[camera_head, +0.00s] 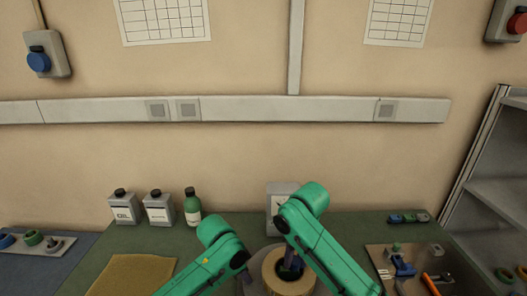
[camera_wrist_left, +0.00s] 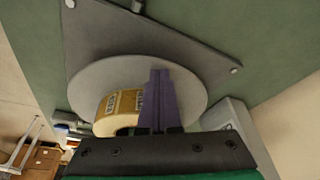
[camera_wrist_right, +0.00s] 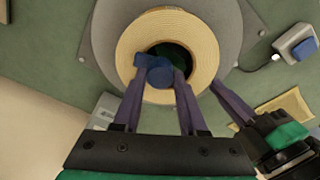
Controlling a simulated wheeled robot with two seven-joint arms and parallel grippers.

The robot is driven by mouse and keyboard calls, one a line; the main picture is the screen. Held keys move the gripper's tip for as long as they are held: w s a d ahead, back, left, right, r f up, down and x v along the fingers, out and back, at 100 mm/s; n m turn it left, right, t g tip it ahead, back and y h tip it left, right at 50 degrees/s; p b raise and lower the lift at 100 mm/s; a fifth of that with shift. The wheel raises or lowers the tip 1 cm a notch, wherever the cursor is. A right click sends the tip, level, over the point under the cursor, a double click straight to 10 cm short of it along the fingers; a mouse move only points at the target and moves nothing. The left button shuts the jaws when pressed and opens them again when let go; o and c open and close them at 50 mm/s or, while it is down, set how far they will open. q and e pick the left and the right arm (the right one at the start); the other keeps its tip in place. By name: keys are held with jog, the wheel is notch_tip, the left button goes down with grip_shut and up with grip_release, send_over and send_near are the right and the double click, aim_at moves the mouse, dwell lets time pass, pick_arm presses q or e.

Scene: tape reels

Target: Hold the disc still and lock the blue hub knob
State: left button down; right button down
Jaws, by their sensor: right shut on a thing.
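The grey disc (camera_wrist_right: 228,40) lies flat on a mounting plate (camera_wrist_left: 95,30), with a tan tape reel (camera_wrist_right: 200,35) on it; the reel also shows in the head view (camera_head: 271,284). The blue hub knob (camera_wrist_right: 157,74) sits in the dark opening of the reel. My right gripper (camera_wrist_right: 163,80) has its purple fingers on both sides of the knob and is shut on it. My left gripper (camera_wrist_left: 160,75) has its fingers together over the disc beside the reel; it also shows in the right wrist view (camera_wrist_right: 217,86). Whether its fingertips touch the disc is hard to tell.
A white box with a blue button (camera_wrist_right: 296,43) stands beside the plate. A yellow mat (camera_head: 132,275) and several bottles (camera_head: 158,207) are at the left. A tool board (camera_head: 412,270) lies at the right, near a grey shelf (camera_head: 497,195).

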pick_arm(q)
jog(key=shift+s+a+f, duration=0.15)
jog(key=shift+s+f, duration=0.05)
jog(key=shift+f, duration=0.2)
pick_arm(e)
jog(key=c, duration=0.8)
grip_release()
jog(key=shift+s+f+m, duration=0.15)
jog(key=shift+f+m, duration=0.05)
jog(key=shift+m, duration=0.8)
jog(key=shift+o, duration=0.4)
jog(key=shift+d, duration=0.15)
pick_arm(q)
jog(key=shift+s, duration=0.15)
pick_arm(e)
jog(key=shift+r, duration=0.15)
notch_tip(320, 180, up, 5)
jog(key=shift+r, duration=0.1)
pick_arm(q)
jog(key=shift+r, duration=0.1)
